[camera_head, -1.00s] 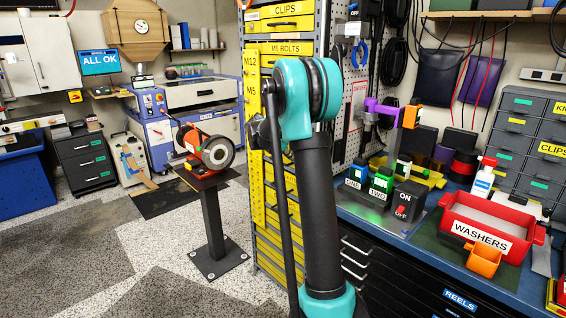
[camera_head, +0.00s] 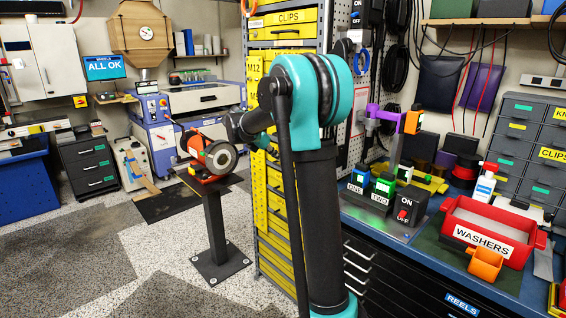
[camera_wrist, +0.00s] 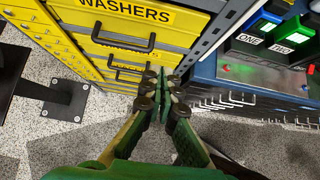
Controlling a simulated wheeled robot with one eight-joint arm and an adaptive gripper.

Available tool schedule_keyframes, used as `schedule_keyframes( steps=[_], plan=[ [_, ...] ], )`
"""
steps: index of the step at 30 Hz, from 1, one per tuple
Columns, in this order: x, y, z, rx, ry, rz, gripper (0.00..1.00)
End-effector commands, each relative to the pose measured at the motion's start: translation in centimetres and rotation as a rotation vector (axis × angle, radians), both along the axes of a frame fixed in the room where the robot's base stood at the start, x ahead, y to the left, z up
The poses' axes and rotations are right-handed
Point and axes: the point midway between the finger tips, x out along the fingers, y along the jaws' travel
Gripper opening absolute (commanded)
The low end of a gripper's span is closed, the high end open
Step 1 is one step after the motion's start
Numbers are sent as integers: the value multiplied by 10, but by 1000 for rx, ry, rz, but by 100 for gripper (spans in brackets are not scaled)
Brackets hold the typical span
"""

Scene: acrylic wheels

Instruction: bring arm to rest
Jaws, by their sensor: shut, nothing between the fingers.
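My arm, with teal joints and a dark grey link, stands upright in the middle of the head view, in front of the yellow drawer cabinet. My gripper (camera_wrist: 162,92) shows in the wrist view with its green fingers together at the tips and nothing between them. It points down past the cabinet and the bench front, above the speckled floor. In the head view I cannot make out the fingers.
The yellow drawer cabinet (camera_wrist: 112,42) is close on the left in the wrist view. The blue workbench (camera_head: 460,222) holds a red washers bin (camera_head: 489,230) and switch boxes. A grinder (camera_head: 208,156) stands on a pedestal at left. Floor lies open at lower left.

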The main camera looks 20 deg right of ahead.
Motion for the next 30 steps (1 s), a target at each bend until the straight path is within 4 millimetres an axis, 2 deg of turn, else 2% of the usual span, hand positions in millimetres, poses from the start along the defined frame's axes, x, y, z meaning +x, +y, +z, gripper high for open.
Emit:
schedule_keyframes(
  steps=[5,8,10,17,24,27,30],
  plan=[
    [-6,8,8,8,-6,-8,0],
    [-22,8,1,58,-48,-59,0],
    [-44,8,-11,132,-106,-136,0],
    [-153,15,-74,504,-375,-576,0],
    [-274,40,-146,872,-593,-1140,0],
    [-319,52,-172,991,-649,-1372,0],
    [-352,63,-192,1077,-685,-1560,0]
  ],
)
